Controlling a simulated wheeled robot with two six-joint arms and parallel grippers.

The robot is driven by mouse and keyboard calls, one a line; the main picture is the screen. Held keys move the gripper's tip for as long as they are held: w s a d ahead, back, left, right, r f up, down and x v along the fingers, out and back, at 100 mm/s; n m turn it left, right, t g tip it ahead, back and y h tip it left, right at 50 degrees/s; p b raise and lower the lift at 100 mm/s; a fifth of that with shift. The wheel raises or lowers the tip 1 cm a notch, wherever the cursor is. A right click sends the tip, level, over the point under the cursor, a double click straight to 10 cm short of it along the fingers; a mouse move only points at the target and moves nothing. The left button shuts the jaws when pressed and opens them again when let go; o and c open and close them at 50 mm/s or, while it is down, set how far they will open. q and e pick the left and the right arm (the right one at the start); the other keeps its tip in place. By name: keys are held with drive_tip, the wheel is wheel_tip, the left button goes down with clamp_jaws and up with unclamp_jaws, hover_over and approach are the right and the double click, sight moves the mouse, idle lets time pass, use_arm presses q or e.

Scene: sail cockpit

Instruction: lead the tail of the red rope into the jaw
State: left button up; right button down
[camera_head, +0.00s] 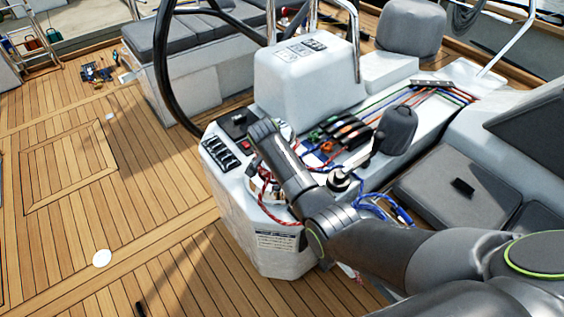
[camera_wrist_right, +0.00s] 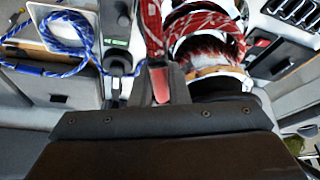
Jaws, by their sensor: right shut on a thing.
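My right gripper (camera_wrist_right: 162,85) is shut on the red rope (camera_wrist_right: 154,30), which runs up between its fingers in the right wrist view. Red rope also lies in turns around the winch (camera_wrist_right: 215,72), just right of the fingers. In the head view, the red rope (camera_head: 267,184) shows beside my right arm, and part of the winch (camera_head: 258,191) shows behind it. My arm hides the right fingertips there. The jaw on the winch cannot be made out clearly. My left gripper is not in view.
A switch panel (camera_head: 228,153) and a black steering wheel (camera_head: 163,75) stand to the left. Open teak deck (camera_head: 150,215) lies further left.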

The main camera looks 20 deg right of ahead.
drive_tip(key=a+m+b, duration=0.2)
drive_tip(key=b, duration=0.1)
drive_tip(key=shift+w+a+f+g+h, duration=0.2)
drive_tip(key=shift+w+g+h, duration=0.1)
drive_tip(key=shift+w, duration=0.1)
drive_tip(key=c, duration=1.5)
unclamp_jaws()
drive_tip(key=shift+r, duration=0.15)
drive_tip(key=shift+c, duration=0.2)
drive_tip(key=shift+o, duration=1.2)
drive_tip(key=o, duration=0.5)
drive_tip(key=shift+c, duration=0.2)
drive_tip(key=shift+r, duration=0.1)
wheel_tip(320, 180, up, 9)
drive_tip(key=p, duration=0.9)
